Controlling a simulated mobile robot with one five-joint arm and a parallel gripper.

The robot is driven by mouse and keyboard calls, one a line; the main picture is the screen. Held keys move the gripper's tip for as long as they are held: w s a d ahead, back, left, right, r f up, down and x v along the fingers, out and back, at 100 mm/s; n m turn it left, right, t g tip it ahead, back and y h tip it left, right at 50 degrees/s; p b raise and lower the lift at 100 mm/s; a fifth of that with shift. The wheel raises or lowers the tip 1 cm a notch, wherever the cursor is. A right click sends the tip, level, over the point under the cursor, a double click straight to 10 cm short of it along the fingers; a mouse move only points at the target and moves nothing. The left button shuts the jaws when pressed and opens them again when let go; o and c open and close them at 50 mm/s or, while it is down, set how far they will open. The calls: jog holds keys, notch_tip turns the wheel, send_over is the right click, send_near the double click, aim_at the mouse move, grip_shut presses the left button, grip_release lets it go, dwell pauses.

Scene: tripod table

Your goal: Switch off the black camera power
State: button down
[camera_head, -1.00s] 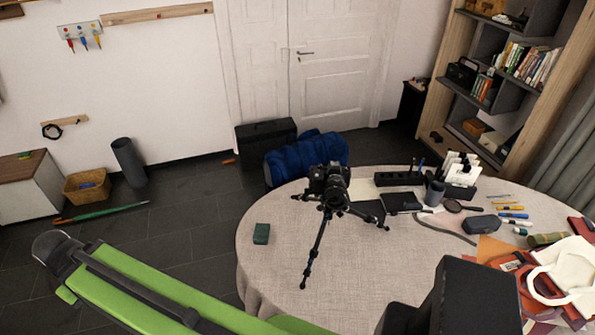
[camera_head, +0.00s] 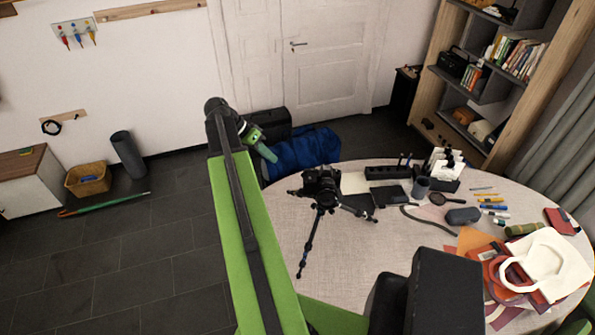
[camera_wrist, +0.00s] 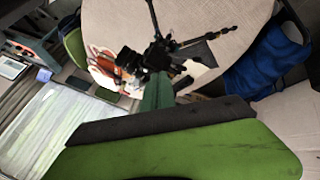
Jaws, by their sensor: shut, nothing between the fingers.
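The black camera (camera_head: 321,181) stands on a small black tripod on the round cloth-covered table, in the middle of the head view. Its power switch is too small to make out. In the wrist view the camera (camera_wrist: 130,62) is dark and partly overlapped near the centre. My gripper (camera_head: 268,154) is shut and empty. It is in the air to the upper left of the camera in the picture, apart from it, with its dark green fingers pointing down and right. The fingers also show in the wrist view, in front of the tripod.
The round table (camera_head: 390,235) holds a black pen block (camera_head: 388,172), a cup (camera_head: 421,186), a glasses case (camera_head: 463,216), markers and a white-handled bag (camera_head: 540,262). A blue duffel bag (camera_head: 310,150) lies behind the table. The floor to the left is mostly clear.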

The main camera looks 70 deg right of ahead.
aim_at(307, 182)
jog(key=shift+s+f, duration=0.1)
jog(key=shift+s, duration=0.1)
jog(key=s+d+f+b, duration=0.1)
jog(key=s+f+b, duration=0.6)
jog(key=s+b, duration=0.1)
jog(key=shift+s+f, duration=0.4)
jog(key=shift+s, duration=0.25)
jog(key=shift+d, duration=0.1)
